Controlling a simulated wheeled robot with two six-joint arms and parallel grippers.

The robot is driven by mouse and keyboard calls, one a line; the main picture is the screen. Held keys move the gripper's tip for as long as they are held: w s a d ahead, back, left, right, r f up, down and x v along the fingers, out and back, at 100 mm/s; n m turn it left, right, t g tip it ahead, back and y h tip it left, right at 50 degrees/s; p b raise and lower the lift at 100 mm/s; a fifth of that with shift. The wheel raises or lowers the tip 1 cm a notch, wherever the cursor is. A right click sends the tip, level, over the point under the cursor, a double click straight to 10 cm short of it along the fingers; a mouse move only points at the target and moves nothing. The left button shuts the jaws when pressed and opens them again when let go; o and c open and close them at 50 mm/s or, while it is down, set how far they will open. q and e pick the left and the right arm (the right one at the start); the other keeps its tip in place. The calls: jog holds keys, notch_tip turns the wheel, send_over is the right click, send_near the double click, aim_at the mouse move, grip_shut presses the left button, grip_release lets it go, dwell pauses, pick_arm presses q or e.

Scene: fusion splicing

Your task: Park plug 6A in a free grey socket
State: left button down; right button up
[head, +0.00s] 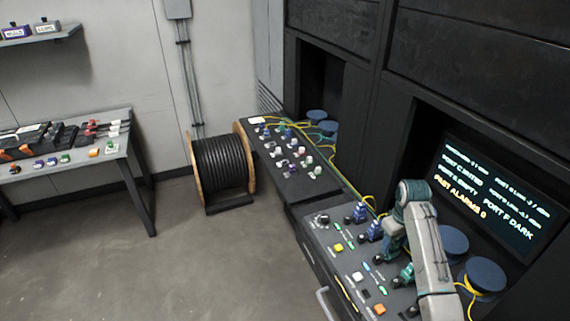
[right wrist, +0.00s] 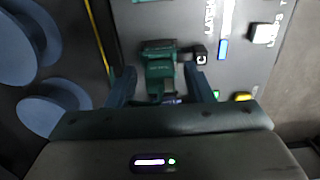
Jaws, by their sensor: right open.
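My right gripper (head: 387,258) is low over the near console in the head view. Two blue plugs (head: 374,230) stand on the same console, beyond the gripper. No label 6A is readable, and I cannot pick out a free grey socket. My left gripper is out of view.
The near console (head: 318,238) carries coloured buttons and a knob. A lit screen (head: 495,198) and blue spools (head: 483,277) stand to its right. A farther console (head: 290,185) holds several small plugs. A cable drum (head: 222,165) and a side table (head: 75,158) are at left.

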dwell(0.3)
grip_shut()
jog(key=shift+r, duration=0.1)
jog(key=shift+w+r, duration=0.1)
